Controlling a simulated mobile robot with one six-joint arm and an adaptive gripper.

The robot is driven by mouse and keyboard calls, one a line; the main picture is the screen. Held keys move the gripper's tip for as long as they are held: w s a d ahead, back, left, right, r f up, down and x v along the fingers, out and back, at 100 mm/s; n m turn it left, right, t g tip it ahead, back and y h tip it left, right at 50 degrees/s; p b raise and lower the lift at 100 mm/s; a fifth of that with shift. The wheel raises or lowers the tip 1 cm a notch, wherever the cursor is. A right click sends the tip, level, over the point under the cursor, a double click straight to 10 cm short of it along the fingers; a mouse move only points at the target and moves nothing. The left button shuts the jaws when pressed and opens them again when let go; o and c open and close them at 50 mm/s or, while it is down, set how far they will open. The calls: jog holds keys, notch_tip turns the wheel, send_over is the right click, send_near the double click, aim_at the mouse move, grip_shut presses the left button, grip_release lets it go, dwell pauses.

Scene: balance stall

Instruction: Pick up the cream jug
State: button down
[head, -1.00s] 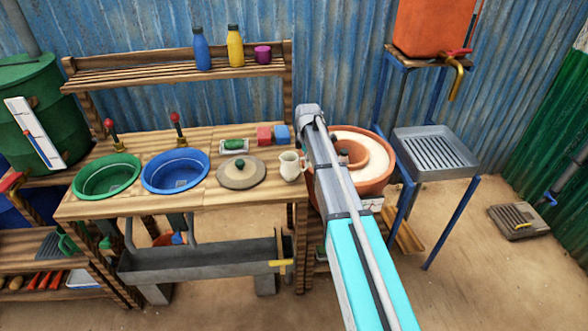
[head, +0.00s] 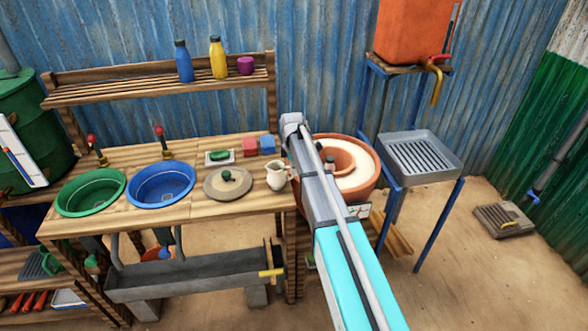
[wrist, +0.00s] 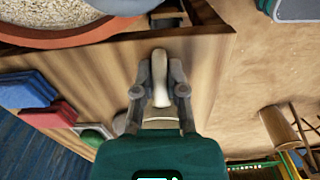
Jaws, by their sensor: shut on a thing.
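The cream jug (head: 276,177) stands upright near the right end of the wooden bench (head: 110,224), just right of a round grey-brown lid with a dark knob. In the wrist view the jug (wrist: 160,88) shows as a narrow pale shape between the two grey fingers. My gripper (wrist: 161,70) is shut on the jug, with one finger on each side. In the head view my arm passes just right of the jug and my fingers cannot be made out.
A terracotta pot (head: 368,185) stands close right of the jug, partly behind my arm. The lid (head: 216,190), a red block (head: 250,147), a blue block (head: 267,145) and a green soap (head: 219,155) lie nearby. Green (head: 66,208) and blue (head: 136,199) basins are further left.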

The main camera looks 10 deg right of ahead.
jog(key=shift+r, duration=0.25)
jog(key=shift+r+p, duration=1.35)
jog(key=shift+p, duration=0.2)
jog(key=s+a+r+p, duration=0.2)
jog(key=s+r+p, duration=0.7)
jog(key=s, duration=0.4)
jog(key=shift+s+r, duration=0.25)
jog(key=shift+s, duration=0.1)
jog(key=shift+s, duration=0.1)
jog(key=shift+a, duration=0.15)
dwell(0.5)
